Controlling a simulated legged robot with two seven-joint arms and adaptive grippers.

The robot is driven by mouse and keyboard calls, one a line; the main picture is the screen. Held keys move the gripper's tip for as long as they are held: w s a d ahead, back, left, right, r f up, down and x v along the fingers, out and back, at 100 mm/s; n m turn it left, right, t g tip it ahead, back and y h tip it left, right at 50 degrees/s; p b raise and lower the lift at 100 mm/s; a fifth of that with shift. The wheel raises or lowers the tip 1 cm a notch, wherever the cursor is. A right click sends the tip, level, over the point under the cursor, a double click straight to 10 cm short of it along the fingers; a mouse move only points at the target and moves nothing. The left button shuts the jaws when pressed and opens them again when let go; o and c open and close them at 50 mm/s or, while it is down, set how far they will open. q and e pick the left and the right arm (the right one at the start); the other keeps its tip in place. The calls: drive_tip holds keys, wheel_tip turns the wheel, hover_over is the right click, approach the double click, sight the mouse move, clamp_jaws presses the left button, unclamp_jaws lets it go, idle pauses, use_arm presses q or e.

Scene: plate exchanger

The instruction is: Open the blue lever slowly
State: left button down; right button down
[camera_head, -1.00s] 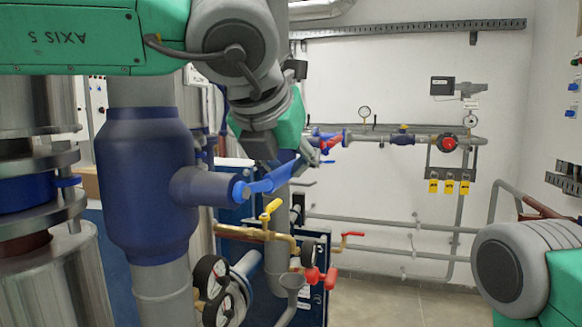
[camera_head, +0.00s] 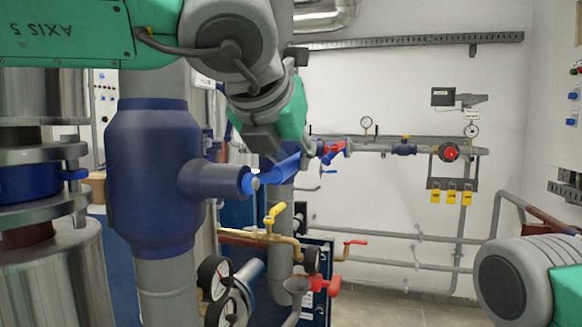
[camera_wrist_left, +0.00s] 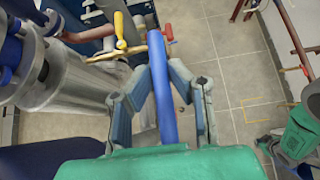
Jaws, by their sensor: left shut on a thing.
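The blue lever (camera_head: 282,168) sticks out to the right from the end of a dark blue side branch on the large pipe, sloping slightly up. My left gripper (camera_head: 303,156) is at the lever's outer end in the head view, partly hidden by its own wrist. In the left wrist view the lever (camera_wrist_left: 160,85) runs between the two fingers of my left gripper (camera_wrist_left: 162,72), which are closed in on it from both sides. My right arm (camera_head: 520,275) shows at the lower right; its gripper is out of view.
The large blue pipe body (camera_head: 152,180) stands just left of the lever. A yellow-handled valve (camera_head: 273,213), pressure gauges (camera_head: 214,278) and a red valve (camera_head: 320,281) sit below it. Wall piping with a red valve (camera_head: 449,152) is behind. Open floor (camera_head: 400,305) shows at the lower right.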

use_arm(q)
drive_tip(key=shift+a+r+t, duration=0.1)
drive_tip(key=shift+r+t, duration=0.3)
drive_tip(key=shift+r, duration=0.35)
drive_tip(key=c, duration=1.5)
unclamp_jaws()
drive_tip(key=shift+w+f, duration=0.1)
drive_tip(key=shift+f, duration=0.15)
drive_tip(key=v, duration=1.1)
drive_tip(key=shift+s+a+r+b, duration=0.2)
drive_tip(key=shift+b, duration=0.1)
